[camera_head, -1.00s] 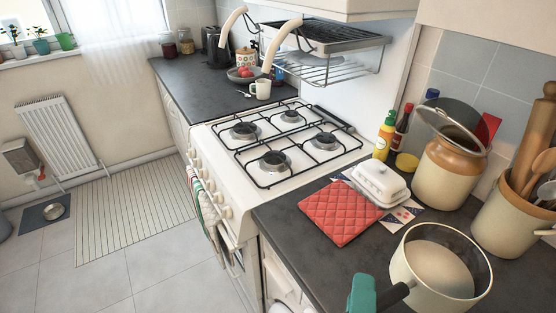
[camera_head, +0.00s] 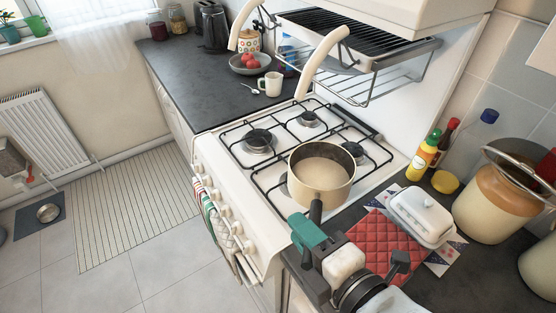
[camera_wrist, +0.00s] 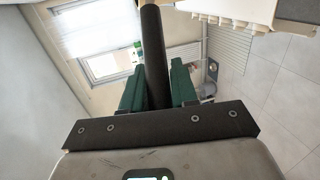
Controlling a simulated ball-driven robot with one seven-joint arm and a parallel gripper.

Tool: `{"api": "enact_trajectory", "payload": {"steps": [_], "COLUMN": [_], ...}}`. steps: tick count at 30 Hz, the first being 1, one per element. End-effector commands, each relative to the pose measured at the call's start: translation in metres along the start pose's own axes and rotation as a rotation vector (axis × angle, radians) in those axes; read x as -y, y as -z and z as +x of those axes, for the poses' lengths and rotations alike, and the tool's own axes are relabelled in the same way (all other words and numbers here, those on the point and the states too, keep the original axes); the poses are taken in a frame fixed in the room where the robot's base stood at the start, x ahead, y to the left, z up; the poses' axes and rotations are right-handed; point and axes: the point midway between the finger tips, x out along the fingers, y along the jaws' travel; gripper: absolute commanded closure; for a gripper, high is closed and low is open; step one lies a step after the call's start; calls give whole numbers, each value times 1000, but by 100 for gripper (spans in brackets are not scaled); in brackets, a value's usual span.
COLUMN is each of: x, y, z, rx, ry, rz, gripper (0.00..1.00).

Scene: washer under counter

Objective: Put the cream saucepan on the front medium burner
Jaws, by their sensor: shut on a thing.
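The cream saucepan (camera_head: 321,178) is over the near right part of the white gas stove (camera_head: 250,190), covering the burner there. Its dark handle (camera_head: 316,212) points towards me. My gripper (camera_head: 311,229) has green fingers and is shut on the handle; in the wrist view the dark handle (camera_wrist: 154,60) runs between the green fingers (camera_wrist: 158,88). The pan looks about level. I cannot tell whether its base touches the grate. Three burners show uncovered: near left (camera_head: 259,141), far left (camera_head: 308,119) and far right (camera_head: 354,151).
A red quilted mat (camera_head: 378,248) and a white butter dish (camera_head: 422,217) lie on the counter right of the stove, with bottles and a brown-cream jar (camera_head: 497,203) behind. A wire rack (camera_head: 365,85) hangs above the stove's back. A white mug (camera_head: 271,84) stands on the far counter.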

Motion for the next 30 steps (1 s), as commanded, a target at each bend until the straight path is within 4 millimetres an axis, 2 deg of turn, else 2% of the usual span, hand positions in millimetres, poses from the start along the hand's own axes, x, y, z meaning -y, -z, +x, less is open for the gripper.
{"api": "enact_trajectory", "payload": {"steps": [2,15,26,30], "x": [-6,5,8,9], "y": [-2,-13,-20,-32], "z": [-2,27,44,70], "rx": [-5,-13,-12,-11], "ry": [-9,-13,-12,-5], "rz": [-7,-10,-9,-7], "gripper": [100,100,100,100]}}
